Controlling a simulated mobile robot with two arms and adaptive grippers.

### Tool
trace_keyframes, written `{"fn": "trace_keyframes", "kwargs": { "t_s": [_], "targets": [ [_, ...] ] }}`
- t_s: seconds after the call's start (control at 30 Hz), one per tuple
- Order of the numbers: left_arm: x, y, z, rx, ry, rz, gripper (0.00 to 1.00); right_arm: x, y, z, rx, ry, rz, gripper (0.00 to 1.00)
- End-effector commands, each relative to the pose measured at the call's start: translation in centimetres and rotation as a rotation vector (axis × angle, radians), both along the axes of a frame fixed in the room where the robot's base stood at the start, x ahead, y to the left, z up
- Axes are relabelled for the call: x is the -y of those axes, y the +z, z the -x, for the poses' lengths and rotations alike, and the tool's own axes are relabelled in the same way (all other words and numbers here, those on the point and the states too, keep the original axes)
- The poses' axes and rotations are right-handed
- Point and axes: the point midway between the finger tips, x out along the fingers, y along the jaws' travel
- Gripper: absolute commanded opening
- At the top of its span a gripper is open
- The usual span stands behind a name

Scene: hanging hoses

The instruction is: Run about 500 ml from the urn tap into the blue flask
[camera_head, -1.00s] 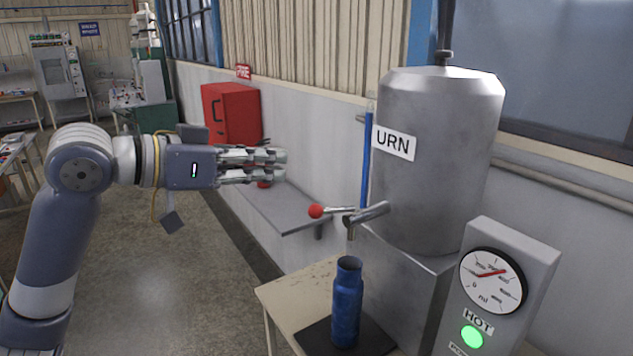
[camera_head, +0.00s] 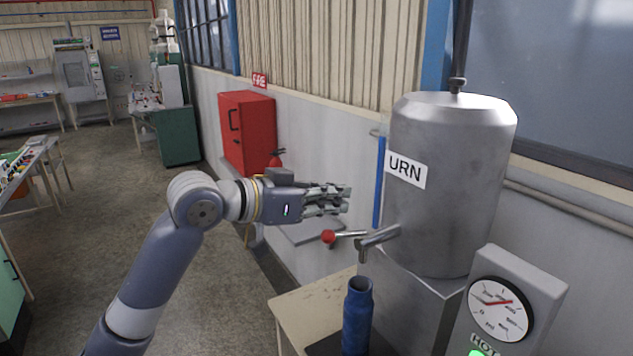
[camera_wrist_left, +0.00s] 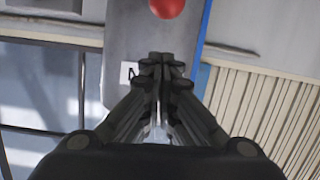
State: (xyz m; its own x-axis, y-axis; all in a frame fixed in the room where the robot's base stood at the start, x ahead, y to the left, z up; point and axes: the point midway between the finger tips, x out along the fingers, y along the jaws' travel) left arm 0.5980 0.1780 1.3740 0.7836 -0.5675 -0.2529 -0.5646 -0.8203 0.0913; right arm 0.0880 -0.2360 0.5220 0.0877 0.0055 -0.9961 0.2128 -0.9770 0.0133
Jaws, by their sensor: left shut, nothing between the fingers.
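The steel urn (camera_head: 450,190) stands on a grey block at the right. Its tap (camera_head: 378,238) has a lever ending in a red knob (camera_head: 328,237), pointing left. The blue flask (camera_head: 357,320) stands upright with its open mouth just below the spout; no stream shows between them. My left gripper (camera_head: 347,198) is shut and empty, above and slightly right of the knob in the head view. In the left wrist view its closed fingers (camera_wrist_left: 161,62) point at the urn, with the red knob (camera_wrist_left: 167,7) at the top edge. My right gripper is out of view.
A gauge box with a dial (camera_head: 498,309) and a partly cut-off green light stands right of the flask. The flask's small table (camera_head: 305,310) has bare room at its left. A grey shelf (camera_head: 303,235) and red cabinet (camera_head: 248,132) are on the wall behind my left arm.

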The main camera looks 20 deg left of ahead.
Motion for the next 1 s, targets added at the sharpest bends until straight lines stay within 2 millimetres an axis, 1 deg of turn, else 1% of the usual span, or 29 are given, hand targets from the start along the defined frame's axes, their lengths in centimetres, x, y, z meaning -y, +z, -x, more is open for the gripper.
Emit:
{"fn": "trace_keyframes", "kwargs": {
  "t_s": [0.03,0.1,0.3,0.8,0.93,1.0],
  "targets": [
    [-0.2,-0.7,0.4,-0.004,0.002,-0.001,0.0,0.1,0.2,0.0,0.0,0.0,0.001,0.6],
    [-0.4,-1.2,0.7,-0.005,0.002,0.0,0.0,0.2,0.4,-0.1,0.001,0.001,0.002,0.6],
    [-0.8,-2.2,1.4,-0.001,0.002,0.0,0.0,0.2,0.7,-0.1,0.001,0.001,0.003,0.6],
    [-0.9,-2.6,1.6,0.001,0.001,0.0,0.0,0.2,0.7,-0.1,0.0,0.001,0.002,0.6],
    [-0.9,-3.0,1.7,0.01,0.001,0.007,0.0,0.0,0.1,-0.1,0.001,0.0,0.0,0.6],
    [-1.0,-3.3,1.8,0.021,0.002,0.016,0.0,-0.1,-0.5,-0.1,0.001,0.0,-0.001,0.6]
  ]
}}
